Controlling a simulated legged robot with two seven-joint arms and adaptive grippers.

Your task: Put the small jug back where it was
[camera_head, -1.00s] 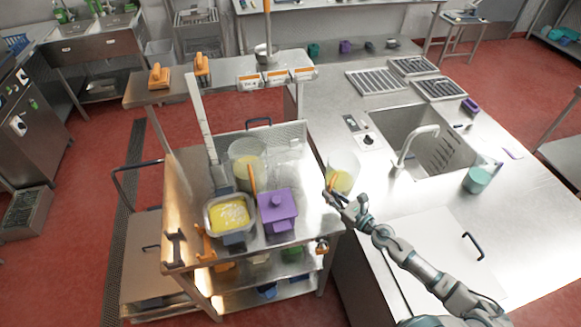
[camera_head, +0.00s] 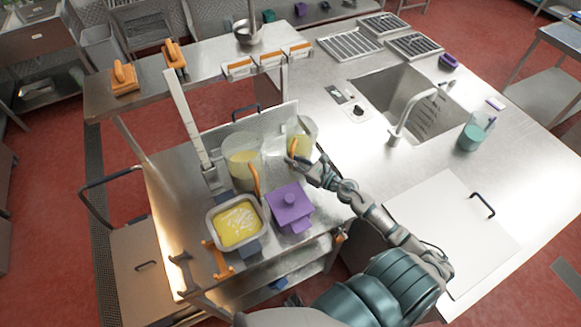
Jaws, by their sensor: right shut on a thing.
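The small jug (camera_head: 299,129) is clear with a pale yellow content and an orange handle. It is near the back right of the steel cart, tilted, beside a larger clear jug (camera_head: 243,166) that also has an orange handle. My right gripper (camera_head: 297,161) is shut on the small jug's handle, its arm reaching in from the lower right. Whether the jug's base touches the cart top cannot be told. My left gripper is not in view.
A tray of yellow liquid (camera_head: 237,223) and a purple lidded container (camera_head: 290,207) stand at the cart's front. A raised shelf (camera_head: 208,86) runs behind. The counter at right has a sink (camera_head: 415,98) and a jug with teal content (camera_head: 474,133).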

